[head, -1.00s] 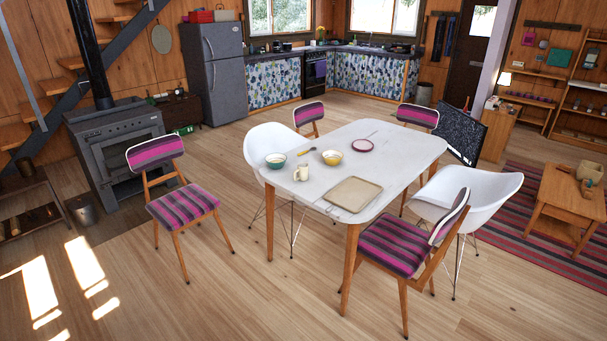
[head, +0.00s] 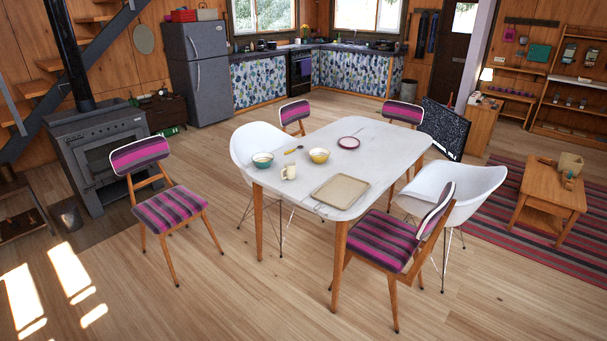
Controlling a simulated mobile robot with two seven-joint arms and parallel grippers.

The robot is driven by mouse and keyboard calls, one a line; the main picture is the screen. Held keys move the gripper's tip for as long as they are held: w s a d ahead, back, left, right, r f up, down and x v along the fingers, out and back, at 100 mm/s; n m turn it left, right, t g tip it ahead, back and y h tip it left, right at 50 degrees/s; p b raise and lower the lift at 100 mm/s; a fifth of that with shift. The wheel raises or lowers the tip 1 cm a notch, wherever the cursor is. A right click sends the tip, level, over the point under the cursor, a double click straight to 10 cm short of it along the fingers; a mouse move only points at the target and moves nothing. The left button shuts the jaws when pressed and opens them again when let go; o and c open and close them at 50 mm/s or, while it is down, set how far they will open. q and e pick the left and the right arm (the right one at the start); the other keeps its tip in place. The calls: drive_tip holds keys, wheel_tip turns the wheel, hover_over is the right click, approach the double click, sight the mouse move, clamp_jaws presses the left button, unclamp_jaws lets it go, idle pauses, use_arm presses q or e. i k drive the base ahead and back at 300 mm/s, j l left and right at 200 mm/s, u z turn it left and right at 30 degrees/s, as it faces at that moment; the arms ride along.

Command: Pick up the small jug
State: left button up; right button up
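A small cream jug (head: 289,172) stands upright on the white table (head: 375,155), near its left front part. It is between a teal bowl (head: 263,160) on its left and a tan tray (head: 341,191) on its right. A yellow bowl (head: 319,155) stands behind it to the right.
A striped chair (head: 170,205) stands left of the table, and another (head: 383,240) is at its front right. White chairs stand at the left (head: 252,145) and right (head: 455,190). The wooden floor (head: 220,300) in front is clear.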

sight(290, 169)
drive_tip(key=i+j+z, duration=0.1)
drive_tip(key=z, duration=0.25)
drive_tip(key=i+j+z, duration=0.2)
drive_tip(key=z, duration=0.2)
drive_tip(key=i+j+z, duration=0.1)
drive_tip(key=z, duration=0.25)
drive_tip(key=i+j+z, duration=0.15)
drive_tip(key=j, duration=0.25)
drive_tip(key=i+j+z, duration=0.15)
drive_tip(key=j, duration=0.2)
drive_tip(key=j+z, duration=0.15)
drive_tip(key=j, duration=0.25)
drive_tip(key=i+j, duration=0.1)
drive_tip(key=j, duration=0.45)
drive_tip(key=i+j+z, duration=0.15)
drive_tip(key=j, duration=0.95)
drive_tip(key=i+j+z, duration=0.1)
drive_tip(key=j, duration=0.45)
drive_tip(key=i, duration=0.05)
